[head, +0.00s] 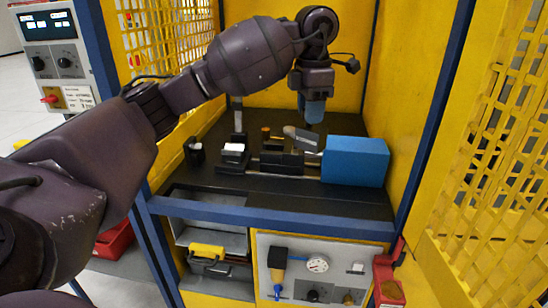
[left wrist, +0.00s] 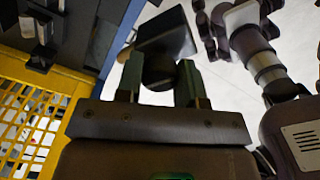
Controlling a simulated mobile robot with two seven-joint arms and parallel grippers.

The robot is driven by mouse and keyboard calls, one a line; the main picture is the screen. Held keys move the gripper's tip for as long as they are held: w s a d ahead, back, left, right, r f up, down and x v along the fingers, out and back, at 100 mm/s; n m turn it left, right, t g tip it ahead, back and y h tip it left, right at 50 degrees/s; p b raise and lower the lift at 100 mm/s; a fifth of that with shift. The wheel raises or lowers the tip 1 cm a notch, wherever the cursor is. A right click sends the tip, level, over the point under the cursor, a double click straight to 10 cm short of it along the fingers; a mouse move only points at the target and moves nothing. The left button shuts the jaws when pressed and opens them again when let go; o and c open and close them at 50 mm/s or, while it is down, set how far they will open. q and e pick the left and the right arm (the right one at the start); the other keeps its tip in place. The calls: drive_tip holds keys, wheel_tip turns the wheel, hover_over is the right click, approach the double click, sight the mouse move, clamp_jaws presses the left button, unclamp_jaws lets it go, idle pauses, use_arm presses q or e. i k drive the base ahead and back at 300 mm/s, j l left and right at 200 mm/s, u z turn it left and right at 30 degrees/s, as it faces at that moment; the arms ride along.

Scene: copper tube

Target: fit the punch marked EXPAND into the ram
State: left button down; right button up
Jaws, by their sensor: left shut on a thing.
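My left gripper (head: 312,112) points down inside the yellow machine bay, above the dark bench. In the left wrist view its two greenish fingers (left wrist: 159,72) are closed on a dark round piece (left wrist: 158,74). No EXPAND mark is readable on it, so I cannot tell which punch it is. A blue box (head: 355,160) stands on the bench to the right, with rods and dark blocks (head: 282,162) to its left, which look like the ram unit. The fingertips are hard to make out in the head view. My right gripper is not in view.
Small blocks (head: 234,150) and a dark cup (head: 194,152) sit on the bench's left. Yellow walls close in the back and sides. A blue front rail (head: 270,219) edges the bench. A gauge panel (head: 318,265) and a red bin (head: 388,285) are below.

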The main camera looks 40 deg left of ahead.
sight(276, 158)
drive_tip(key=i+j, duration=0.2)
drive_tip(key=j, duration=0.15)
drive_tip(key=i+j, duration=0.2)
drive_tip(key=j, duration=0.15)
drive_tip(key=i+j, duration=0.25)
drive_tip(key=j, duration=0.1)
